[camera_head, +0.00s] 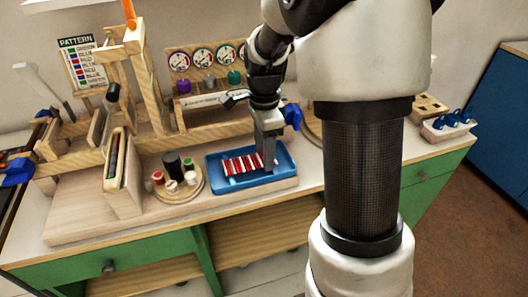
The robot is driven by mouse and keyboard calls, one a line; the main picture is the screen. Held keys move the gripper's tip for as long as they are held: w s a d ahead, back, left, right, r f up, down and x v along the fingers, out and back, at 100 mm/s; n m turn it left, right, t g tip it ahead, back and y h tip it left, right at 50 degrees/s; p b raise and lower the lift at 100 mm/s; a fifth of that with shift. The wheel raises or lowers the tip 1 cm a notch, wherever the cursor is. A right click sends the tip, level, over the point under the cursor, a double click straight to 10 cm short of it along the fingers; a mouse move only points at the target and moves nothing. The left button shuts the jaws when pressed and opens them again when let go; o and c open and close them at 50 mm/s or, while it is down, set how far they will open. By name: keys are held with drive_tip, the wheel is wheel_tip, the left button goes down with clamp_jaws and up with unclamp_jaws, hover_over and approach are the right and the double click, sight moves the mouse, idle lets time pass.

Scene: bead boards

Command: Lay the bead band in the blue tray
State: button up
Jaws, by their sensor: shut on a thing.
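The blue tray (213,181) lies on the bench in the middle of the view. The bead band (243,163), striped red and white, is within the tray's outline, stretched sideways and looking flat. I cannot tell whether its whole length touches the tray floor. My gripper (268,168) points down over the right half of the tray and is shut on the band near its right end. The fingers and wrist hide part of the tray's back and the band's right end.
A round wooden holder (178,195) with several spools stands just left of the tray. Left of it is an upright wooden box (122,178). Behind is a rack with several dials (202,57). A pattern card (82,62) stands at the back left. My arm hides the bench to the right.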

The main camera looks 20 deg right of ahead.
drive_tip(key=shift+f, duration=0.15)
drive_tip(key=o, duration=1)
